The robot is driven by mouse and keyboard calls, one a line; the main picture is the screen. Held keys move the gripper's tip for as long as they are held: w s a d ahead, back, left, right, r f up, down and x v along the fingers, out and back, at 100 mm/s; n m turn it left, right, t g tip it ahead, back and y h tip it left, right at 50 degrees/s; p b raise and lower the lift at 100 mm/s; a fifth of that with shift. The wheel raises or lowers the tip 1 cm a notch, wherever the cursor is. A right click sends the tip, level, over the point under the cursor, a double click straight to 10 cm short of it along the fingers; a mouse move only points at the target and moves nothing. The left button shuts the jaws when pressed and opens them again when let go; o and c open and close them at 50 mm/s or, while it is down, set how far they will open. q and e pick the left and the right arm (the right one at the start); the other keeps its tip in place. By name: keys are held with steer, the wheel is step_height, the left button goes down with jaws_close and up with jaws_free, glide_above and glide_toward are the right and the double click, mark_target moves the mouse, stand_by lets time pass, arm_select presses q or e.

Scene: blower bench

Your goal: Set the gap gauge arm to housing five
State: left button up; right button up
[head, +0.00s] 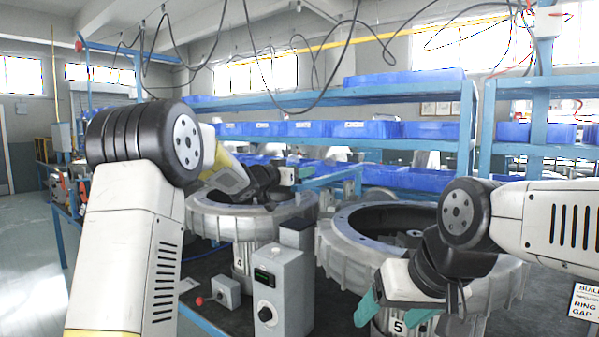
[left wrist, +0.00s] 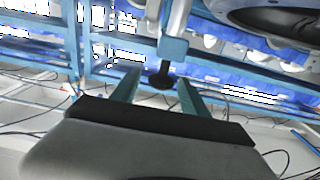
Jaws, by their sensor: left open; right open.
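Housing five (head: 335,245) is a large grey ring casting at the right, with a "5" label below it. Housing four (head: 205,222) is a similar ring at the centre left, with a "4" label. My right gripper (head: 398,312) is open and empty in front of housing five's near side. My left gripper reaches over housing four; in the left wrist view its teal fingers (left wrist: 158,78) are apart. A black round knob (left wrist: 163,80) under a blue block (left wrist: 173,50) shows between or beyond them; I cannot tell whether it touches. The gauge arm cannot be made out surely.
A grey control box (head: 290,280) with a green display and black knob stands between the housings. Blue shelves with bins (head: 310,129) stand behind. A printed sign (head: 585,302) is at the right edge.

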arm_select(q)
jaws_close()
stand_by(1.5)
